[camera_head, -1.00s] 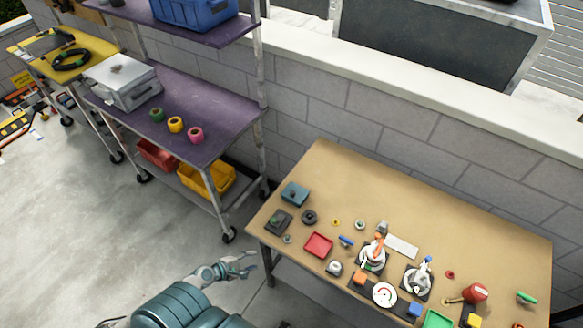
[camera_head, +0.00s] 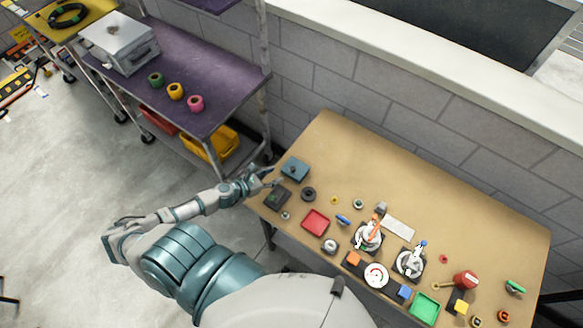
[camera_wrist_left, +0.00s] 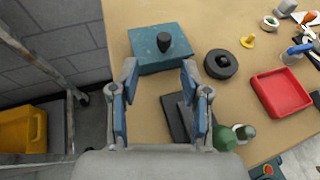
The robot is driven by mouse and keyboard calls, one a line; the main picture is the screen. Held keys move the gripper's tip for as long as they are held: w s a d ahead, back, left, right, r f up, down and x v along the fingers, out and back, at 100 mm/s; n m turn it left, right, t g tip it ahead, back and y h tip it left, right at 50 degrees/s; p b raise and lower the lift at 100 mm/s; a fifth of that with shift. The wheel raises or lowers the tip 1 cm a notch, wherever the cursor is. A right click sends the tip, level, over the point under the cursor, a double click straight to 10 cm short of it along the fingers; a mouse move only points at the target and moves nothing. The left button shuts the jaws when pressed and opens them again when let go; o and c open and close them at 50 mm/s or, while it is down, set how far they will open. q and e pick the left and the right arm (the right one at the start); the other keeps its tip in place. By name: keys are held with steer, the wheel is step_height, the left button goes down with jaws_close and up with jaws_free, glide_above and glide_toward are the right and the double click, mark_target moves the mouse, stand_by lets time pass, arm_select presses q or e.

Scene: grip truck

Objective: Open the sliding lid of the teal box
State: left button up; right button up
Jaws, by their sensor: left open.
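The teal box (camera_head: 297,166) sits at the left end of the wooden table, near its back left corner. In the left wrist view the teal box (camera_wrist_left: 146,62) shows a flat lid with a dark upright knob (camera_wrist_left: 164,42) on top. My left gripper (camera_head: 268,178) is just left of the box at the table edge. In the wrist view the left gripper (camera_wrist_left: 160,75) is open and empty, its two blue-padded fingers spread with the box beyond them. I cannot tell its exact height above the table. My right gripper is not in view.
A dark block with a green knob (camera_head: 273,198) lies just in front of the box, under the right finger in the wrist view. A black ring (camera_head: 308,194) is to the right, with a red tray (camera_head: 316,222) further on. The purple cart (camera_head: 205,90) stands left.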

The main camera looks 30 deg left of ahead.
mark_target(290, 170)
arm_select(q)
steer(key=x, duration=0.9)
steer(key=shift+w+d, duration=0.2)
steer(key=shift+d, duration=0.3)
steer(key=shift+a, duration=0.15)
